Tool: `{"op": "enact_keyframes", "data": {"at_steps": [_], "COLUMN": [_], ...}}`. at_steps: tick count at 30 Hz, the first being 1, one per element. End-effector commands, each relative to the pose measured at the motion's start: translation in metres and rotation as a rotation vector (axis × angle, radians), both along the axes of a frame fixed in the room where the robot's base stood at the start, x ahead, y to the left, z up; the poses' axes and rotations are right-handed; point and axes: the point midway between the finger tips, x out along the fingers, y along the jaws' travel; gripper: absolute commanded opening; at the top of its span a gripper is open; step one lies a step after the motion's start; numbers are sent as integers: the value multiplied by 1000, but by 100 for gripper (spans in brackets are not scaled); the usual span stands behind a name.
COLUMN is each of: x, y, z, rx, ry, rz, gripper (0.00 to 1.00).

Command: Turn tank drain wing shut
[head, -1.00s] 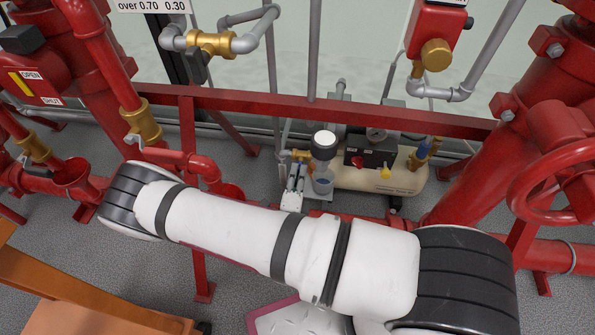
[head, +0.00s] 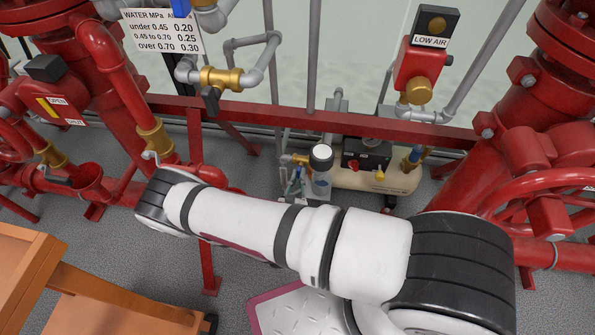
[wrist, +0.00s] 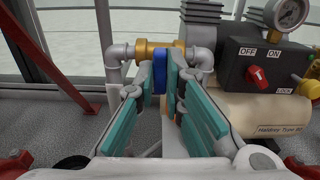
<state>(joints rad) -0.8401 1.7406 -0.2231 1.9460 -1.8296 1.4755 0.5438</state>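A blue wing handle (wrist: 160,76) shows in the wrist view, in front of a brass valve body (wrist: 152,50) between grey pipe elbows. My gripper (wrist: 162,84) has teal-padded fingers, one on each side of the blue handle. A gap shows between the pads, and I cannot tell whether either touches the handle. In the head view my gripper (head: 296,183) is small and partly hidden behind my arm, left of the cream tank (head: 375,180). The brass fitting (head: 293,159) sits just above it; the blue handle cannot be made out there.
A switch box with a red knob (wrist: 256,77) and a gauge (wrist: 290,14) are at the right. A red handwheel (head: 545,200) and an orange bench (head: 40,270) flank my arm.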

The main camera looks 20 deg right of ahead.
Motion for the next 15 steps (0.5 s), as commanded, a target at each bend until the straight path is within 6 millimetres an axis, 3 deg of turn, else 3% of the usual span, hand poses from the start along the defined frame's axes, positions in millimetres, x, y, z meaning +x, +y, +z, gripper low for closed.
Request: {"op": "enact_keyframes", "data": {"at_steps": [1, 3, 15], "x": [-1, -1, -9], "y": [0, 0, 6], "z": [0, -1, 0], "rx": [0, -3, -7], "ry": [4, 5, 6], "rz": [-1, -1, 3], "gripper": [19, 29, 29]}}
